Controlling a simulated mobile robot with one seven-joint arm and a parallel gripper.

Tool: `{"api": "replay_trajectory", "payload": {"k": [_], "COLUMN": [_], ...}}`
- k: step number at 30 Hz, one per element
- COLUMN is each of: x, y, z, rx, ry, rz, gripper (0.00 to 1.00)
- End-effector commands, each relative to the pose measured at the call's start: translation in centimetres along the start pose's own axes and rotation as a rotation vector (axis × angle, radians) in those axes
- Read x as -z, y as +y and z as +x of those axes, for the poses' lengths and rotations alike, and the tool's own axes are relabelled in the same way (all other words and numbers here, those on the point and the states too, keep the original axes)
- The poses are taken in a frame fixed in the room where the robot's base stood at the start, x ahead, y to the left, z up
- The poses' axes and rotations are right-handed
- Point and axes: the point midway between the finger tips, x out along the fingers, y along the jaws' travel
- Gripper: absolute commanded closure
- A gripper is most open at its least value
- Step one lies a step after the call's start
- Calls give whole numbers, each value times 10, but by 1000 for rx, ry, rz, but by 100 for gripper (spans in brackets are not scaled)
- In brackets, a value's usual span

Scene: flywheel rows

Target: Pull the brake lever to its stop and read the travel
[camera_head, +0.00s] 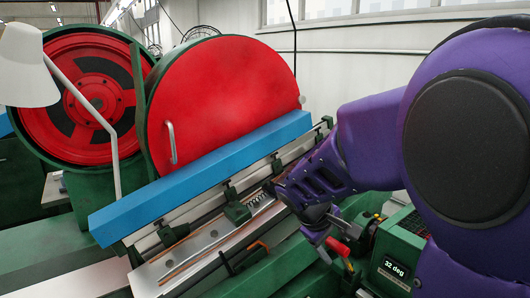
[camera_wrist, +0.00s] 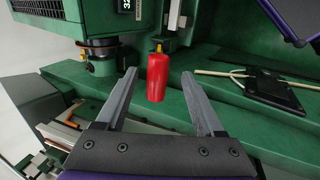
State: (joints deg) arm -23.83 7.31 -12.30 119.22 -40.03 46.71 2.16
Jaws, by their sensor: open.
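The brake lever's red handle (camera_wrist: 157,78) shows in the wrist view, just beyond and between my gripper's two grey fingers. My gripper (camera_wrist: 162,90) is open, with a gap on both sides of the handle. In the head view the red handle (camera_head: 337,246) is close beside my gripper (camera_head: 325,235), at the lower right of the machine. A small display (camera_head: 394,269) on a green box reads "32 deg". In the wrist view this display is cut off by the top edge. Whether a finger touches the handle I cannot tell.
A large red flywheel cover (camera_head: 225,100) and a second red wheel (camera_head: 92,95) stand behind a blue beam (camera_head: 205,170). A white lamp (camera_head: 28,65) is at the left. In the wrist view, a black plate (camera_wrist: 265,88) with a pale rod lies right of the handle.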

Motion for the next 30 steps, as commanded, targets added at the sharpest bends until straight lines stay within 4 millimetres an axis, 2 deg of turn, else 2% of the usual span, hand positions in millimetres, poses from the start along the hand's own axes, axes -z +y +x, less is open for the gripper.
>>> {"api": "replay_trajectory", "payload": {"k": [1,15,26,30], "x": [0,0,-1,-8], "y": [2,1,0,2], "z": [-9,-54,-56,-56], "rx": [0,0,2,26], "ry": [1,0,-1,-12], "rz": [-1,-1,7,139], "gripper": [30,30,30,30]}}
